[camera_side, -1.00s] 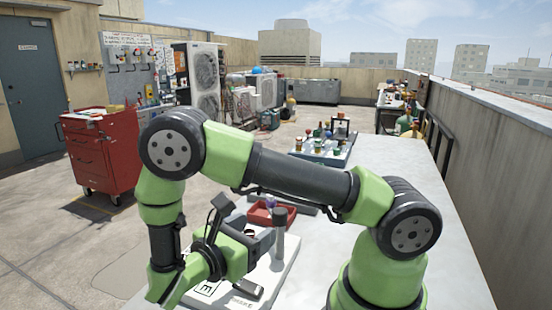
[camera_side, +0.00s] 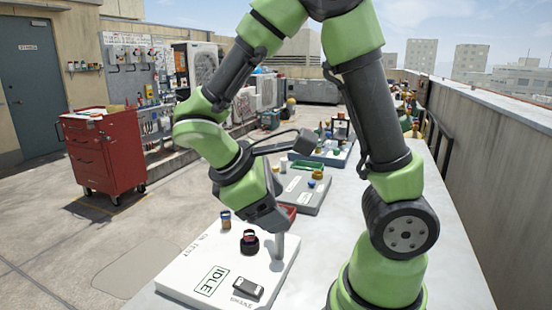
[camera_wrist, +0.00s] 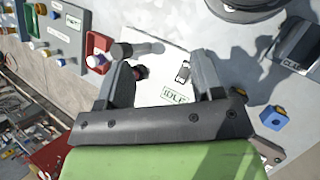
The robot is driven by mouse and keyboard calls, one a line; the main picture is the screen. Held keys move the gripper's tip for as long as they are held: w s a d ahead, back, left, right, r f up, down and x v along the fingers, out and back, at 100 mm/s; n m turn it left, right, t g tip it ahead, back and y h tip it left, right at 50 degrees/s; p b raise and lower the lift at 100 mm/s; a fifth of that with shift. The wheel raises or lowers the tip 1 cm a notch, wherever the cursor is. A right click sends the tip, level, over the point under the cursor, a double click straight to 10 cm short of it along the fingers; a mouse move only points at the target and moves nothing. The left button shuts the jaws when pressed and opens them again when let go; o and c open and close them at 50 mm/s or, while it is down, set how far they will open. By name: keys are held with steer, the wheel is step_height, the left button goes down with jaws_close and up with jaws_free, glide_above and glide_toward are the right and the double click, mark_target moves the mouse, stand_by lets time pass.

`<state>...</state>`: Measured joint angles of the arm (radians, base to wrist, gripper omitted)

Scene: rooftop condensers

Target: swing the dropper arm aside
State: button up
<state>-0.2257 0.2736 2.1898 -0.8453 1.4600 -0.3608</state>
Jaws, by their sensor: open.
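A white test board (camera_side: 195,275) marked IDLE lies at the front of the bench. A grey upright post (camera_side: 279,247) stands at its right edge; its top is hidden behind my gripper. In the wrist view the post (camera_wrist: 122,50) shows near the left finger; I cannot clearly make out a separate dropper arm on it. A dark round holder with a small vial (camera_side: 250,242) sits left of the post. My gripper (camera_side: 270,218) is above the board, close to the post top. In the wrist view its two fingers (camera_wrist: 163,75) are apart, with nothing held between them.
A small capped bottle (camera_side: 226,220) and a small dark-framed device (camera_side: 248,289) are on the board. Behind are a red tray (camera_side: 289,213), a grey board (camera_side: 310,198) and a blue tray (camera_side: 335,158). A red tool cart (camera_side: 104,150) stands left.

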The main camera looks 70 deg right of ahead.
steer(key=s+a+r+m+t+y, duration=0.3)
steer(key=a+r+m+t+y, duration=0.2)
steer(key=r+m+t+y, duration=0.3)
steer(key=r+t, duration=0.1)
steer(key=t, duration=0.2)
steer(key=shift+a+r+m+t, duration=0.2)
steer(key=shift+m+t, duration=0.1)
steer(key=shift+m, duration=0.1)
